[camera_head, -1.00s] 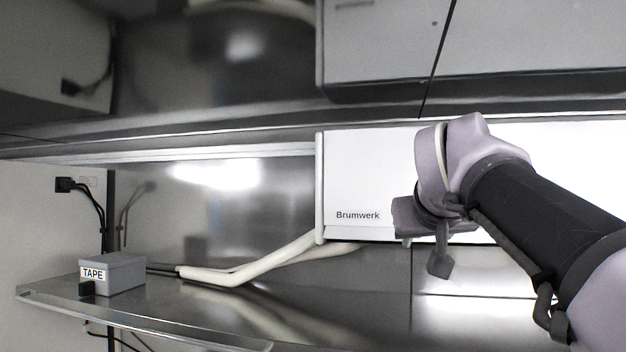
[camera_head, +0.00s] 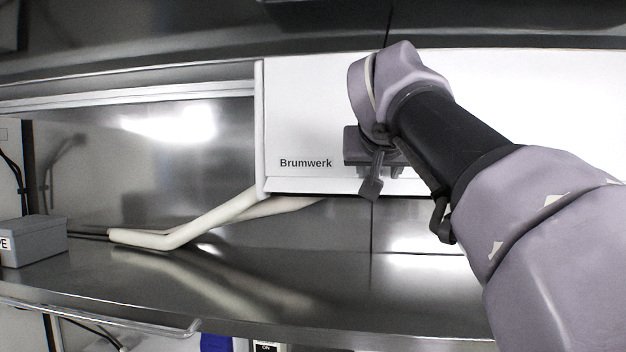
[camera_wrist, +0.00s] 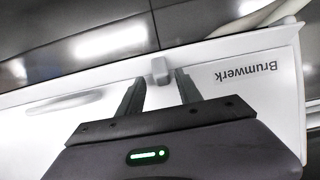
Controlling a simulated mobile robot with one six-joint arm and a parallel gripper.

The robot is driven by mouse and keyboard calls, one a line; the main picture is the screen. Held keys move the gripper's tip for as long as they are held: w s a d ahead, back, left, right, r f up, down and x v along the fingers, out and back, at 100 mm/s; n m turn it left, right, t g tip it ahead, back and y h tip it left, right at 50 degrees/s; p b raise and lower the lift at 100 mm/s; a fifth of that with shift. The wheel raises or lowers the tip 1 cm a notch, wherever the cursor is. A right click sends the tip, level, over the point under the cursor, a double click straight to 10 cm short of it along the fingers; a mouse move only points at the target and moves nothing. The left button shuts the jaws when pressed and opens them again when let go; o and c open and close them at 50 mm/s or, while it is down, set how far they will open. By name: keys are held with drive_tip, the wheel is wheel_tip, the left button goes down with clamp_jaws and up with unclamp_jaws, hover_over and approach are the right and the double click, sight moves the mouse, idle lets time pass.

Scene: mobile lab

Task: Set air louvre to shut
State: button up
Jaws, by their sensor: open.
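The white Brumwerk unit (camera_head: 300,110) hangs above the steel shelf in the head view, and its white face also shows upside down in the wrist view (camera_wrist: 268,98). A small grey tab (camera_wrist: 160,68), perhaps the louvre's handle, sits on the unit's edge. My gripper (camera_wrist: 159,79) is open, its two dark fingers on either side of the tab's line, with the tab at or just beyond the fingertips. I cannot tell whether they touch it. The louvre's setting cannot be read.
A steel shelf (camera_head: 270,290) runs below the unit. Pale hoses (camera_head: 190,225) run from under the unit to the left. A grey box (camera_head: 35,242) stands on the shelf at far left.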

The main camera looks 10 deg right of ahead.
drive_tip(key=shift+w+f, duration=0.15)
drive_tip(key=shift+w, duration=0.25)
drive_tip(key=shift+s+a, duration=0.2)
drive_tip(key=shift+s, duration=0.05)
drive_tip(key=shift+c, duration=0.4)
clamp_jaws()
